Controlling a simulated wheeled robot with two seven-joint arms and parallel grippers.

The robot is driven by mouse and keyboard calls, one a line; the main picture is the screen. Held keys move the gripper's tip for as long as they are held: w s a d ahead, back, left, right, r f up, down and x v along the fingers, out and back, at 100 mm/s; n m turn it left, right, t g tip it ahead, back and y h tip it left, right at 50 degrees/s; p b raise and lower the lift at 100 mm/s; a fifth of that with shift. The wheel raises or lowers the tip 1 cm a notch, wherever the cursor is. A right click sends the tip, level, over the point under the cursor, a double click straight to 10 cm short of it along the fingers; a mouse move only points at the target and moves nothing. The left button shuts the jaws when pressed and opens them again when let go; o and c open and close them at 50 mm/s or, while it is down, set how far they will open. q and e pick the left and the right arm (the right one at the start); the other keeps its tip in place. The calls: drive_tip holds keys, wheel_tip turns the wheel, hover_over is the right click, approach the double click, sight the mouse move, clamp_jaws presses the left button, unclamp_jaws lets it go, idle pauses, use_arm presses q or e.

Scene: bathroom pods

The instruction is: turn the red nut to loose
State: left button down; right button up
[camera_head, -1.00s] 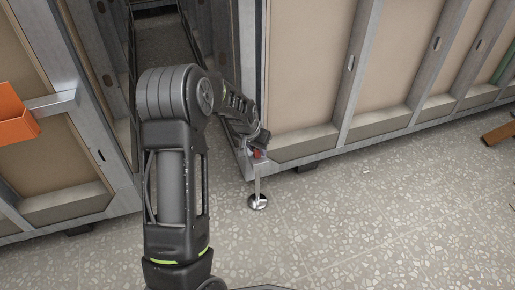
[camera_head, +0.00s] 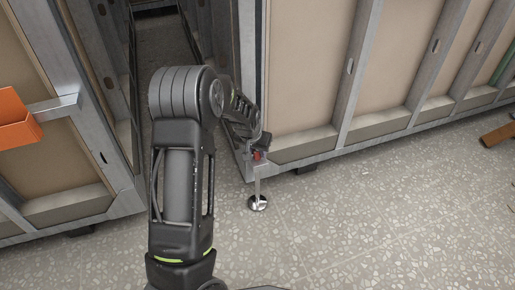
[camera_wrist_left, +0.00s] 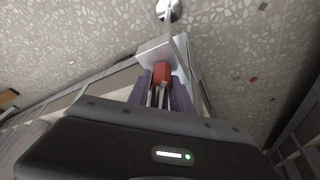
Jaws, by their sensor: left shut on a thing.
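The red nut (camera_head: 257,155) sits on a bracket at the bottom corner of the metal-framed pod, above a leveling foot (camera_head: 258,203) that rests on the floor. My left gripper (camera_head: 259,147) reaches down to it from the left and covers most of it in the head view. In the left wrist view the red nut (camera_wrist_left: 161,72) lies between the two fingers of my left gripper (camera_wrist_left: 160,88), which are shut on it. The silver bracket (camera_wrist_left: 154,50) is just beyond the nut. My right gripper is not in view.
Pod wall frames (camera_head: 345,75) stand on the right, with another pod frame (camera_head: 50,110) on the left and a narrow gap between them. An orange box (camera_head: 14,120) is at the left edge. The speckled floor (camera_head: 360,230) in front is clear.

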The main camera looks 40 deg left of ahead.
use_arm(q)
drive_tip(key=n+p, duration=0.1)
drive_tip(key=n+y+p, duration=0.1)
drive_tip(key=n+p, duration=0.1)
drive_tip(key=shift+d+r+g+p, duration=0.1)
drive_tip(key=shift+r+g+p, duration=0.2)
drive_tip(key=n+y+p, duration=0.1)
drive_tip(key=n+p, duration=0.1)
drive_tip(key=shift+n+p, duration=0.3)
drive_tip(key=shift+f+n+g+y+p, duration=0.15)
drive_tip(key=shift+n+g+y+p, duration=0.15)
drive_tip(key=shift+n+g+p, duration=0.65)
drive_tip(key=shift+f+n, duration=0.15)
drive_tip(key=shift+n, duration=1.2)
drive_tip(key=c, duration=1.1)
unclamp_jaws()
drive_tip(key=shift+c, duration=0.2)
